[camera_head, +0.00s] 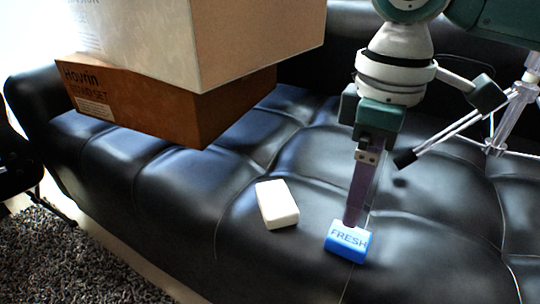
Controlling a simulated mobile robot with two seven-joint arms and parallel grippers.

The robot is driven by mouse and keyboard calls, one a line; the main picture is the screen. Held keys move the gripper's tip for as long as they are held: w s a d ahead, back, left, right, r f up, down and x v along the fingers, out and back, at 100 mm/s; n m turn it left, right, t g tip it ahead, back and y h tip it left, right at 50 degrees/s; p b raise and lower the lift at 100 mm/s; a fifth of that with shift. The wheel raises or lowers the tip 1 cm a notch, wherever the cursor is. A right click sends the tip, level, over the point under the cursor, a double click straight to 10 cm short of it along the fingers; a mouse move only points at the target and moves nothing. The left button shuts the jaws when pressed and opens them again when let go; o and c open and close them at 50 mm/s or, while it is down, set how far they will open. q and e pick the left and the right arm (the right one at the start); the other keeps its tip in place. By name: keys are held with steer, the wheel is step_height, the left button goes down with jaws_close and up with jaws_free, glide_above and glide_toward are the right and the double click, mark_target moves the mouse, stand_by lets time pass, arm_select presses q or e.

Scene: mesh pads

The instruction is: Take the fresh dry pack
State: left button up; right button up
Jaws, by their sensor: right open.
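A small blue pack (347,244) with the word FRESH on it lies on the black tufted leather sofa (440,250), toward its front edge. My right gripper (353,216) comes down from above, and its fingertips are at the pack's upper edge. The fingers are seen edge-on and overlap the pack, so I cannot tell whether they touch it. The gripper is open. My left gripper is not in view.
A plain white block (278,204) lies on the sofa left of the pack. Two stacked cardboard boxes, a pale one (250,45) over a brown one (190,115), stand at the upper left. A shaggy grey rug (50,260) covers the floor. The sofa right of the pack is clear.

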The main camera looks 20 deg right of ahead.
steer(key=b, duration=0.3)
glide_above(350, 234)
step_height(350, 234, down, 4)
steer(key=shift+d+f, duration=0.1)
steer(key=shift+f, duration=0.05)
step_height(350, 234, down, 5)
steer(key=b, duration=0.4)
steer(key=shift+b, duration=0.3)
steer(key=shift+c, duration=0.3)
jaws_close()
